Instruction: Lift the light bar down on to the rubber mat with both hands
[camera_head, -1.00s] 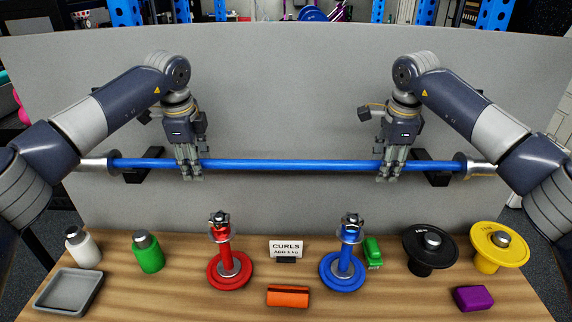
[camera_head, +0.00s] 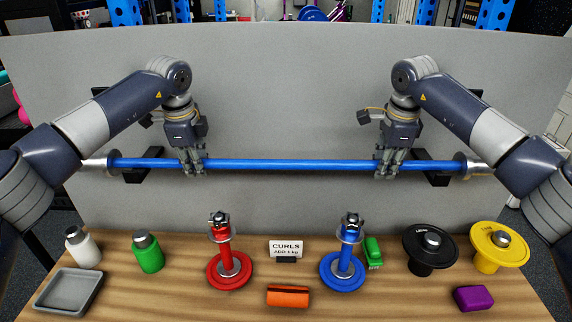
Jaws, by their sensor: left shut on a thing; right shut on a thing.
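The light bar (camera_head: 290,165) is a long blue bar with metal ends, lying level across black brackets (camera_head: 134,176) on the grey panel. My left gripper (camera_head: 192,170) is shut on the bar left of its middle, just right of the left bracket. My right gripper (camera_head: 387,170) is shut on it right of its middle, just left of the right bracket (camera_head: 436,178). I cannot tell whether the bar still bears on the brackets. I see no rubber mat I can make out in this view.
Below on the wooden table stand a red plate post (camera_head: 229,268), a blue one (camera_head: 343,268), a black plate (camera_head: 430,243), a yellow plate (camera_head: 499,245), a green bottle (camera_head: 148,252), a white bottle (camera_head: 82,248), a grey tray (camera_head: 68,291) and a sign (camera_head: 285,249).

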